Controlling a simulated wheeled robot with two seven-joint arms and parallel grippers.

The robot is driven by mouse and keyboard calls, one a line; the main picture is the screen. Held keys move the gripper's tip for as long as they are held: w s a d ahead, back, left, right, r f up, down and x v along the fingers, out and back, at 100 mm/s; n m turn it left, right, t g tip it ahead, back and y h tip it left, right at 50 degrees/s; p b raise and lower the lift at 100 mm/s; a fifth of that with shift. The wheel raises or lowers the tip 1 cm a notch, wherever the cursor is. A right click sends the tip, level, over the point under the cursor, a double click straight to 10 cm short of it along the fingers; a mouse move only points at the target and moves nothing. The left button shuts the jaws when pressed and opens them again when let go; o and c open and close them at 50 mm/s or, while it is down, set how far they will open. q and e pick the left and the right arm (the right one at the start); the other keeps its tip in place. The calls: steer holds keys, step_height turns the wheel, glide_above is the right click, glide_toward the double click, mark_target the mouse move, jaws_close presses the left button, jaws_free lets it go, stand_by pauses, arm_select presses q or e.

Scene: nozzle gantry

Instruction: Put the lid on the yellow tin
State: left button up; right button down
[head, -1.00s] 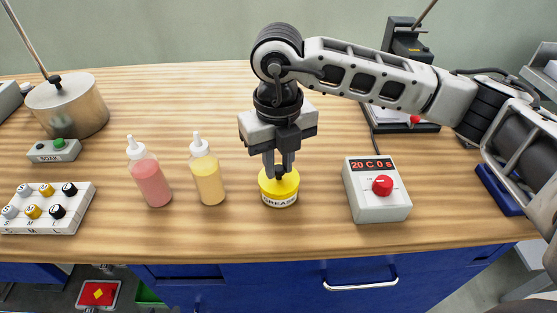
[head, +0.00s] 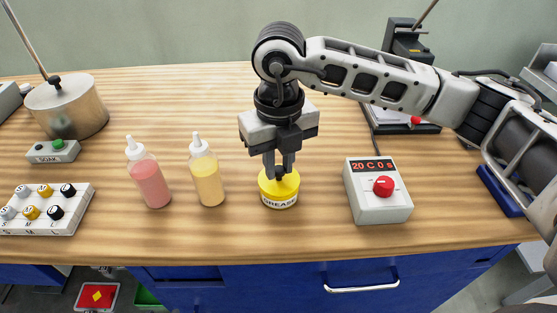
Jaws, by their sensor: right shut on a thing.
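The yellow tin (head: 279,201) stands upright on the wooden bench, with a label reading GREASE on its front. A yellow lid (head: 266,180) with a dark knob is at the tin's top; I cannot tell whether it is fully seated. My right gripper (head: 280,174) points straight down over the tin, its fingers shut on the lid's dark knob. My left gripper is not in view.
A yellow bottle (head: 207,180) and a pink bottle (head: 150,182) stand left of the tin. A control box (head: 378,205) with a red knob stands to the right. A rack (head: 65,222) and a metal pot (head: 72,108) are at far left. Bench behind the tin is clear.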

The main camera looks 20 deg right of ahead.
steer(key=shift+f, duration=0.1)
stand_by(0.5)
stand_by(0.3)
steer(key=c, duration=0.7)
jaws_free()
steer(key=shift+r+p, duration=0.3)
steer(key=shift+r, duration=0.65)
steer(key=shift+r+p, duration=1.45)
steer(key=shift+r, duration=1.15)
